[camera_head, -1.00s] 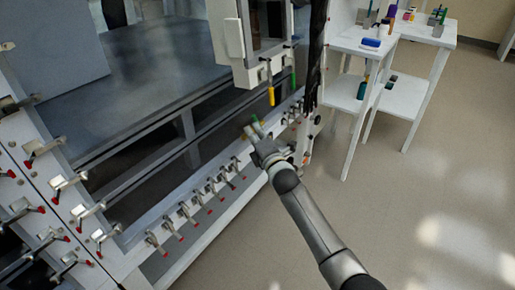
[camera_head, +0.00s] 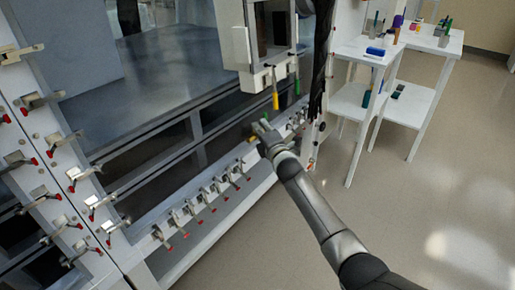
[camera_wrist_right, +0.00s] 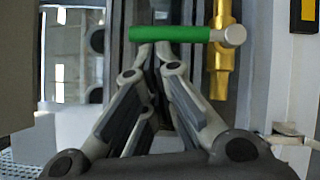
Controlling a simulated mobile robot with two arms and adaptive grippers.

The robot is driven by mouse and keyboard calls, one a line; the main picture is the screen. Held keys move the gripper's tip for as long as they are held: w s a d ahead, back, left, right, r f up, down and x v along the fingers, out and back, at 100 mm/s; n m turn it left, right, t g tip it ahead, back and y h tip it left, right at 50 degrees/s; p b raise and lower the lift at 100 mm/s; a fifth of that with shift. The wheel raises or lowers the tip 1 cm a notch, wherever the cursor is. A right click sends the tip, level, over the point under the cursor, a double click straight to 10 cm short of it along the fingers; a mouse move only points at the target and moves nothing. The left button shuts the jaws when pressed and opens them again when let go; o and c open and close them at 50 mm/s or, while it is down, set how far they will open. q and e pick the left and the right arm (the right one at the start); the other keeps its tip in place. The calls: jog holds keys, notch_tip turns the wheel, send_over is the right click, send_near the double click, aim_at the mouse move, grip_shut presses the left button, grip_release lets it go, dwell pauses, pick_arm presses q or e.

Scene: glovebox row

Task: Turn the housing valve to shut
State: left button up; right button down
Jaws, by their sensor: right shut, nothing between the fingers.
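A green lever handle (camera_wrist_right: 170,33) lies crosswise in the right wrist view, with a grey end at its right. A brass pipe or valve body (camera_wrist_right: 222,62) runs upright by that end. My right gripper (camera_wrist_right: 152,48) is shut and empty, its fingertips just below the handle's left half; whether they touch it I cannot tell. In the head view my right gripper (camera_head: 259,129) is low in front of the glovebox frame, with a small green and yellow part at its tip. My left gripper is out of view.
Several red-tipped clamps (camera_head: 217,187) line the lower frame edge, and more stand on the left frame. A white shelf table (camera_head: 352,104) with small items stands at the right. The floor (camera_head: 440,180) on the right is clear.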

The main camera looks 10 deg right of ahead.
dwell(0.3)
jog(key=s+d, duration=0.1)
jog(key=s, duration=1.1)
jog(key=shift+d+f, duration=0.15)
